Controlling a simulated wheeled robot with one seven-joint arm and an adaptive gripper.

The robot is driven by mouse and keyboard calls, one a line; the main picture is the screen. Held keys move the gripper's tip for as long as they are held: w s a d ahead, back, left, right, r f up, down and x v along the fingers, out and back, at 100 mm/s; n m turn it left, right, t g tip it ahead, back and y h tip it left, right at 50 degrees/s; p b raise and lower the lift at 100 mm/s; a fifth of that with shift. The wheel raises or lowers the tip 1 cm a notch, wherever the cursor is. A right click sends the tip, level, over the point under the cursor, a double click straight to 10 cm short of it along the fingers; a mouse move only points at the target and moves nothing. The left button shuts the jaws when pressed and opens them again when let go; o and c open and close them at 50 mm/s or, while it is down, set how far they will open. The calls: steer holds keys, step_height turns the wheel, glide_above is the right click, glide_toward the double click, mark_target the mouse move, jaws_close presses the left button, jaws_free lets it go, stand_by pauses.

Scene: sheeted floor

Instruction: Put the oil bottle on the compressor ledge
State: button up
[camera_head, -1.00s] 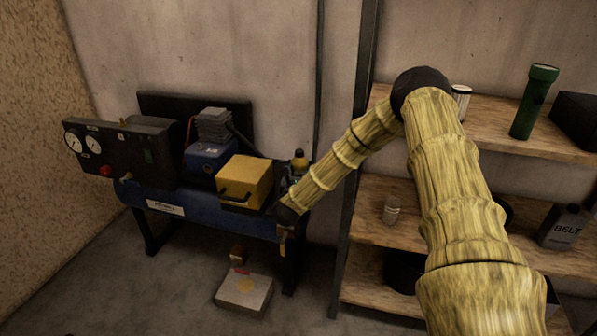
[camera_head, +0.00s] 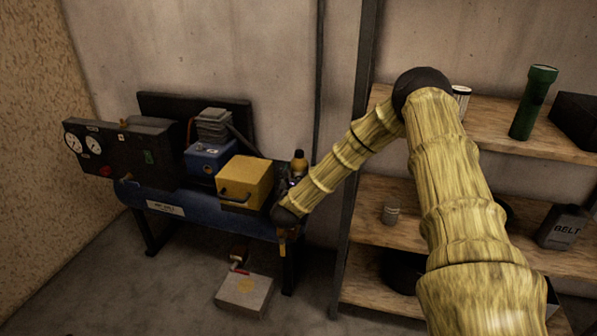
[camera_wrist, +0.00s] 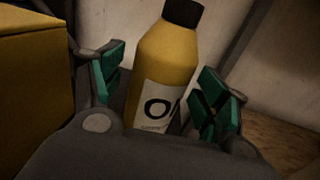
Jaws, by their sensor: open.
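The oil bottle (camera_wrist: 168,62) is yellow with a black cap and a white label. In the wrist view it stands between the two green-padded fingers of my gripper (camera_wrist: 160,98), which is open, with a gap visible on the left side. In the head view the bottle (camera_head: 299,160) shows its upper part at the right end of the blue compressor (camera_head: 185,210), just right of a yellow box. Its base is hidden behind my gripper and wrist. What it rests on cannot be seen clearly.
The yellow box (camera_head: 246,182) stands close left of the bottle and also fills the left of the wrist view. A shelf rack (camera_head: 400,235) with several items stands at right. A pale box (camera_head: 244,292) lies on the floor below the compressor.

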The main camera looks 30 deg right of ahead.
steer(key=v, duration=1)
steer(key=shift+s+a, duration=0.25)
steer(key=shift+a, duration=0.05)
steer(key=s+a+f+n+g+y, duration=0.2)
steer(key=s+a+f+n+y, duration=0.4)
steer(key=a+f+n, duration=0.5)
steer(key=s+a+f+n+g+y, duration=0.1)
steer(key=s+a+f+n+y, duration=0.4)
steer(key=s+a+f+n, duration=0.45)
steer(key=s+f+n+g, duration=0.3)
steer(key=s+n, duration=0.5)
steer(key=s, duration=0.2)
steer(key=s+f+n+g, duration=0.3)
steer(key=s+n, duration=0.4)
steer(key=s, duration=0.2)
steer(key=s+a+f+n+g+y, duration=0.1)
steer(key=s+f+n+g, duration=0.2)
steer(key=s+n, duration=0.5)
steer(key=s+g, duration=0.1)
steer(key=s, duration=0.1)
steer(key=shift+s+f+n, duration=0.25)
steer(key=shift+s+n, duration=0.05)
steer(key=shift+n, duration=0.05)
step_height(320, 180, up, 17)
steer(key=p, duration=1.7)
steer(key=shift+w+f, duration=0.1)
